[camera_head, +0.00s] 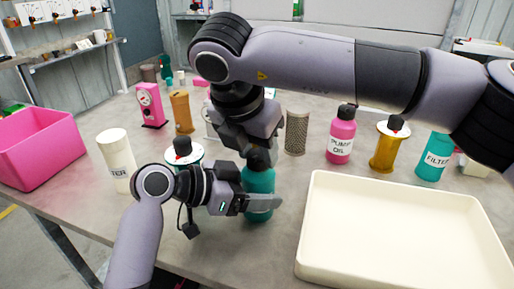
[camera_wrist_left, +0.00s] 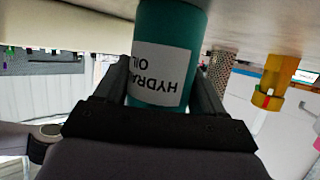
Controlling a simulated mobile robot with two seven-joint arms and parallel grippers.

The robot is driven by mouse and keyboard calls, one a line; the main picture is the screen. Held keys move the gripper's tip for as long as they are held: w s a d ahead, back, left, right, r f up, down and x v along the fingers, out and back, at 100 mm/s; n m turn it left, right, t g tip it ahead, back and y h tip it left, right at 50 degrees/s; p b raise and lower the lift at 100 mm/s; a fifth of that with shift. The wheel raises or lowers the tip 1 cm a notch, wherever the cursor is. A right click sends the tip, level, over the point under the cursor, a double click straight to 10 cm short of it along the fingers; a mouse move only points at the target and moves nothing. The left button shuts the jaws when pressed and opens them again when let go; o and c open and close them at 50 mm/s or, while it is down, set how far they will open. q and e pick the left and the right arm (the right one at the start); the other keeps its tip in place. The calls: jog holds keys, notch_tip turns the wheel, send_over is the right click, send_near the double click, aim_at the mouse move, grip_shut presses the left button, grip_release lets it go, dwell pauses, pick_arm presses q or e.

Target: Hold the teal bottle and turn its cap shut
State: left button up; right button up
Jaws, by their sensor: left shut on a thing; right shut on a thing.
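The teal bottle (camera_head: 259,181) stands upright on the table in the middle of the head view. My left gripper (camera_head: 258,203) is shut around its body from the left. In the left wrist view the bottle (camera_wrist_left: 170,30) appears upside down, with a white label reading "HYDRA… OIL" between the fingers of my left gripper (camera_wrist_left: 167,85). My right gripper (camera_head: 258,149) points down from above and is shut on the dark cap (camera_head: 259,160) at the bottle's top. The cap is mostly hidden by the fingers, so its seating cannot be told.
A cream tray (camera_head: 400,185) lies close on the right. A white filter cylinder (camera_head: 117,160) and a pink bin (camera_head: 40,145) are left. A mesh cylinder (camera_head: 297,132), pink pump oil bottle (camera_head: 341,135), amber part (camera_head: 385,153) and teal filter bottle (camera_head: 434,157) stand behind and right.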

dwell(0.5)
jog(key=o, duration=0.8)
jog(key=v, duration=1.2)
pick_arm(q)
jog(key=o, duration=1.4)
